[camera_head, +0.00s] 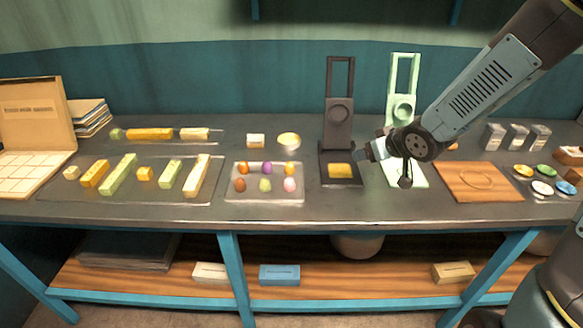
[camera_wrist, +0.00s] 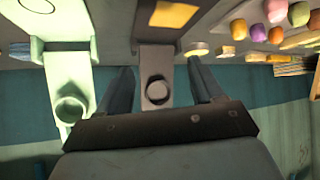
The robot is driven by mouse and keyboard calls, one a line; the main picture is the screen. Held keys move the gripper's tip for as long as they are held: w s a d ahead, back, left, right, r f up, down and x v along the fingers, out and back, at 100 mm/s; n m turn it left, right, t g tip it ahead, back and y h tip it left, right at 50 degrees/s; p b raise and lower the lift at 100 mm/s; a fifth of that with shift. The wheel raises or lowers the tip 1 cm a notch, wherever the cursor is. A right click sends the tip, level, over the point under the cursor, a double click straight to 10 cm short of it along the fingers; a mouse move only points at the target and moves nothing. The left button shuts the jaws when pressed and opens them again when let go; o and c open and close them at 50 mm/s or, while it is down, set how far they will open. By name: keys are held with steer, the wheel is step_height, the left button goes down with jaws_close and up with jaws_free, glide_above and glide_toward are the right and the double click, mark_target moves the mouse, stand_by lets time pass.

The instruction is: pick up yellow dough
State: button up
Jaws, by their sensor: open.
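A flat yellow square of dough (camera_head: 340,170) lies on the base of the black press (camera_head: 338,130), whose upright frame stands behind it. In the wrist view, which looks upside down, the yellow dough (camera_wrist: 173,14) shows at the top edge and the press (camera_wrist: 155,90) sits between the fingers. My gripper (camera_head: 362,150) is just above and right of the dough, in front of the presses, apart from the dough. Its two fingers (camera_wrist: 160,78) are spread with nothing held between them.
A pale green press (camera_head: 403,100) stands right of the black one, partly behind my arm. A tray of coloured balls (camera_head: 264,198) is to the left, with trays of bars (camera_head: 130,200) further left. A wooden board (camera_head: 475,195) lies to the right.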

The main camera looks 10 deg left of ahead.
mark_target(294, 170)
steer(key=s+a+f+y, duration=0.1)
steer(key=a+y, duration=0.1)
steer(key=a, duration=0.1)
steer(key=s+a+f+n+g+y, duration=0.1)
steer(key=a, duration=0.3)
steer(key=s+a+f+g+y, duration=0.1)
steer(key=a+y, duration=0.1)
steer(key=a, duration=0.1)
steer(key=shift+a+f+n+y, duration=0.2)
steer(key=shift+f+n+y, duration=0.1)
steer(key=shift+f, duration=0.05)
steer(key=x, duration=1.3)
steer(key=shift+a+f, duration=0.1)
steer(key=shift+a, duration=0.1)
steer(key=c, duration=1.1)
